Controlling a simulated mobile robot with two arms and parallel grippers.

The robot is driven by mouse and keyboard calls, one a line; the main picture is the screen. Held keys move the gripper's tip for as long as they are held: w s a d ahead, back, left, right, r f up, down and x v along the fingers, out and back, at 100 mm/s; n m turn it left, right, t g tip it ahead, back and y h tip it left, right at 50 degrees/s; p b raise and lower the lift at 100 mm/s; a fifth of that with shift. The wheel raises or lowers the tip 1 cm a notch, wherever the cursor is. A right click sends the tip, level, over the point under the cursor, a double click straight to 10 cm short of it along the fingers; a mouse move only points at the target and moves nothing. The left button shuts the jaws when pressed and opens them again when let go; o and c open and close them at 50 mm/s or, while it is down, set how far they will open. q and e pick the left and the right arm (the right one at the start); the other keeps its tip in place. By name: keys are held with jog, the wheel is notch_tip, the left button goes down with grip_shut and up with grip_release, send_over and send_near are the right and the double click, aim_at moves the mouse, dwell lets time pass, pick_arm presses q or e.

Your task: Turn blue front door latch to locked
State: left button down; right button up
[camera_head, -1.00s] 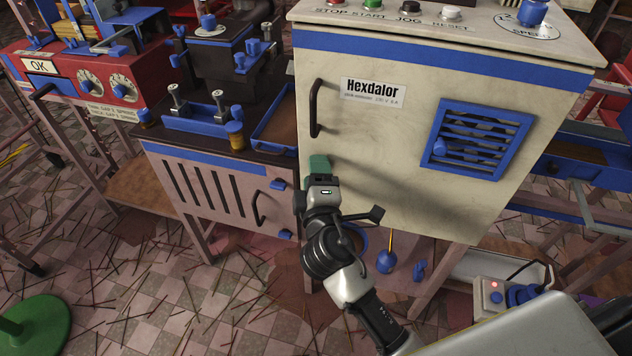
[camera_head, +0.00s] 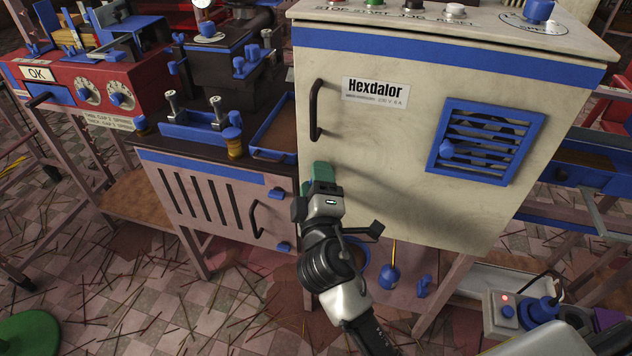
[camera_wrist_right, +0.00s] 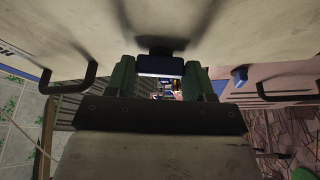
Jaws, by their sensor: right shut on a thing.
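The cream Hexdalor cabinet's front door (camera_head: 390,170) is closed, with a black handle (camera_head: 317,110) on its left side. My right gripper (camera_head: 320,172) is at the door's lower left edge, below that handle. In the right wrist view, the green fingers of my right gripper (camera_wrist_right: 160,85) are on either side of a blue latch (camera_wrist_right: 160,66) on the door face, and are shut on it. The latch lies crosswise in that view. In the head view my gripper hides the latch, so its turn relative to the door is hard to tell. My left gripper is not in view.
A lower cabinet (camera_head: 205,200) with a black handle and small blue latches stands at the left. A blue vent (camera_head: 486,142) is on the door's right. A control box with a red light (camera_head: 504,307) is at lower right. Thin sticks litter the floor.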

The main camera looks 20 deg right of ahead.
jog(key=o, duration=0.9)
jog(key=shift+o, duration=0.2)
jog(key=b+v, duration=0.1)
jog(key=v, duration=1)
jog(key=shift+b, duration=0.35)
jog(key=shift+d+f, duration=0.1)
jog(key=shift+d, duration=0.05)
